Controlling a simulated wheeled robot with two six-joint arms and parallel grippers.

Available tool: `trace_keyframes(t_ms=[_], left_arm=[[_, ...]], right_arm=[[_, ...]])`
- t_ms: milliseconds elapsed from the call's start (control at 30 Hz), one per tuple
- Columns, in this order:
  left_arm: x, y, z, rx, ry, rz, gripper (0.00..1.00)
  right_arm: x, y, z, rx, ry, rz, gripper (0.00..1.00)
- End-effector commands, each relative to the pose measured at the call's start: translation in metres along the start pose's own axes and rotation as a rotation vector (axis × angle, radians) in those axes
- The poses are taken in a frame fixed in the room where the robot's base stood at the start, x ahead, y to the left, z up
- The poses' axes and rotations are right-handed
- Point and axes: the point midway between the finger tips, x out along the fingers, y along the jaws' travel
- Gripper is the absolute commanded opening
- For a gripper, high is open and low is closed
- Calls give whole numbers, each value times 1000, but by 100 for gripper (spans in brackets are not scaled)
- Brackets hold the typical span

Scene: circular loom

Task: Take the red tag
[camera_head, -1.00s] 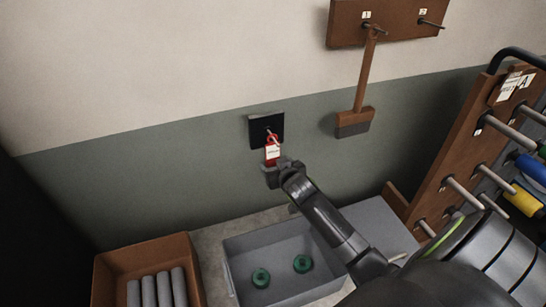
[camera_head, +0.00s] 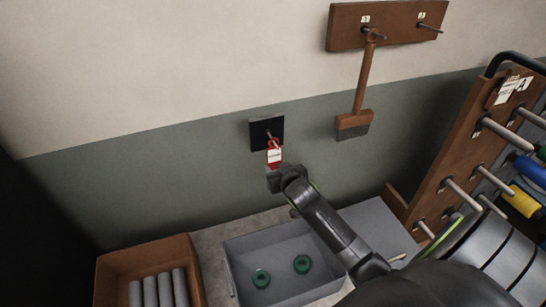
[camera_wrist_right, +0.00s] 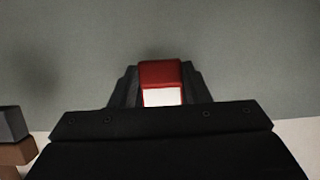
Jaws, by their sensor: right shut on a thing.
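The red tag (camera_head: 274,156) has a white label and a red loop at its top. It is at the black wall plate (camera_head: 264,132), in front of the plate's short peg; I cannot tell whether the loop is still around the peg. My right gripper (camera_head: 274,168) is shut on the lower end of the tag. In the right wrist view the tag (camera_wrist_right: 160,82) sits between the two dark fingers (camera_wrist_right: 161,90), its red edge and white label showing. My left gripper is not in view.
A grey bin (camera_head: 235,272) with two green rings stands below. A brown box (camera_head: 115,265) of grey rods is at its left. A brush (camera_head: 362,90) hangs from a numbered wall board (camera_head: 345,28). A brown rack (camera_head: 450,150) with pegs and spools stands at the right.

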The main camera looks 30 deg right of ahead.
Motion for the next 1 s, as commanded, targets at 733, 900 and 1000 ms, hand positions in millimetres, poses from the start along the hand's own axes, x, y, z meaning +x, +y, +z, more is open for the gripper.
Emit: trace_keyframes(t_ms=[733,900,1000], left_arm=[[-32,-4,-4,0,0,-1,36],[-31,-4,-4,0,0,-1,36],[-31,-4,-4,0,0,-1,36]], right_arm=[[-55,-1,15,1,0,0,15],[-55,-1,16,0,1,0,15],[-54,0,15,0,1,-1,15]])
